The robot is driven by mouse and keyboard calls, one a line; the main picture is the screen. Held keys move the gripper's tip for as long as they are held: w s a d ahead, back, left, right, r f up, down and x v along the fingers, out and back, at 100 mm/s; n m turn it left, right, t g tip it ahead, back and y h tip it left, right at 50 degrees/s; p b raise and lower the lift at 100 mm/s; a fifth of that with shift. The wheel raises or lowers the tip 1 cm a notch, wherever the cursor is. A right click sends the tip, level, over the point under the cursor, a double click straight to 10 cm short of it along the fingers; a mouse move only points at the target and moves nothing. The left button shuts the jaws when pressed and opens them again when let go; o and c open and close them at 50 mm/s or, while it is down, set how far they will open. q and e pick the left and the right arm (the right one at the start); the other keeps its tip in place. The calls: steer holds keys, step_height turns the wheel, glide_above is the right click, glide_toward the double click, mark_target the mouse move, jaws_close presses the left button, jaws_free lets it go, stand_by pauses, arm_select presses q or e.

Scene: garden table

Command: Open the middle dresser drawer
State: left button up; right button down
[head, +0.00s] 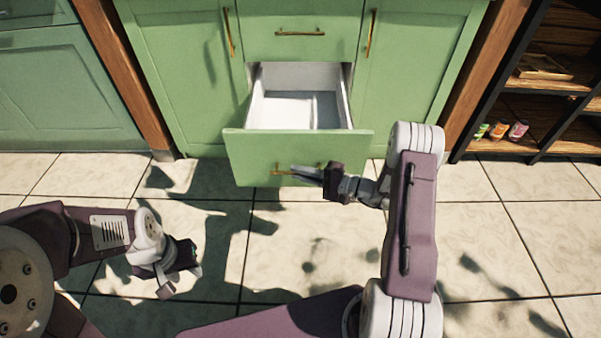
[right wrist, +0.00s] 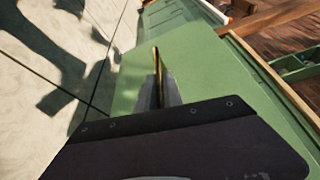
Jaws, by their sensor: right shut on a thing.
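The middle drawer (head: 245,155) of the green dresser stands pulled out, and its white inside shows empty with a low divider. Its brass handle (head: 283,171) is on the front panel. My right gripper (head: 298,170) is at the right part of this handle and is shut on it. In the right wrist view the fingers (right wrist: 158,92) close around the brass handle (right wrist: 156,62) against the green front. My left gripper (head: 178,278) hangs low at the left over the floor, away from the dresser; its fingers are too unclear to tell their opening.
Above is a shut drawer (head: 300,14) with its own brass handle. Green cupboard doors (head: 190,60) with upright handles flank the drawers. A dark shelf (head: 545,90) with small colourful jars (head: 498,130) stands at the right. The tiled floor (head: 510,240) in front is clear.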

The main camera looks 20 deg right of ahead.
steer(key=c, duration=1.5)
jaws_free()
steer(key=shift+s+d+r+p, duration=0.15)
steer(key=shift+d+p, duration=0.15)
steer(key=shift+d, duration=0.05)
steer(key=p+v, duration=0.4)
steer(key=v, duration=0.4)
steer(key=shift+s, duration=0.2)
